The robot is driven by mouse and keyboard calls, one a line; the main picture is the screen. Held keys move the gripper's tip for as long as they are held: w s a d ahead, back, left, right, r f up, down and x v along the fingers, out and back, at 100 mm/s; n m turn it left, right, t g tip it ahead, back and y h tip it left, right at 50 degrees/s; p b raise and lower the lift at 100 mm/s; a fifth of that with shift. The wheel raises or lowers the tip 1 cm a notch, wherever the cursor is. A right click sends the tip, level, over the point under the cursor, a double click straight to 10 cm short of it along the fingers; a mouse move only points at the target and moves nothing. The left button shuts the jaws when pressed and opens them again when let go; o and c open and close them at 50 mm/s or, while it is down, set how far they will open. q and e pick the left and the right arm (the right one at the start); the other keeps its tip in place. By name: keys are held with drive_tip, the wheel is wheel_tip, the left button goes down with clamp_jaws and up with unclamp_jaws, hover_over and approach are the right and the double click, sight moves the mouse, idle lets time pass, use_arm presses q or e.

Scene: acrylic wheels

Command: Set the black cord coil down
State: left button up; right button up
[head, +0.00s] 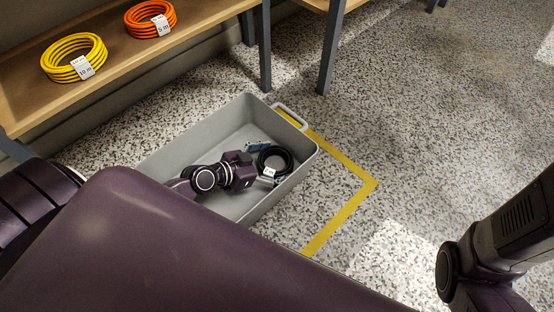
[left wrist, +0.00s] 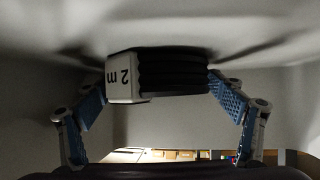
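The black cord coil (head: 284,155), with a white tag, is inside the grey tote (head: 310,161), near its right end. In the left wrist view the coil (left wrist: 172,73) sits between both blue-padded fingers, its tag reading "2 m". My left gripper (head: 264,164) reaches down into the tote, and its fingertips appear to touch the coil from both sides. The left wrist view also shows this gripper (left wrist: 158,78). The coil is very close to the tote's floor; I cannot tell whether it rests on it. My right arm shows at the lower right, its gripper out of frame.
A wooden shelf (head: 107,58) at upper left holds a yellow coil (head: 62,47) and an orange coil (head: 138,29). Yellow tape (head: 341,213) marks the speckled floor beside the tote. The floor to the right is clear.

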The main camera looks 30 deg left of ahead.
sight(261, 167)
use_arm(q)
drive_tip(key=shift+r, duration=0.25)
drive_tip(key=p+v, duration=0.1)
drive_tip(key=v, duration=0.5)
drive_tip(key=shift+s+f, duration=0.1)
drive_tip(key=v, duration=0.4)
drive_tip(key=shift+s+a, duration=0.2)
drive_tip(key=shift+s, duration=0.1)
drive_tip(key=shift+s+a+r+b, duration=0.2)
drive_tip(key=shift+s+r+b, duration=0.15)
drive_tip(key=shift+s+r, duration=0.1)
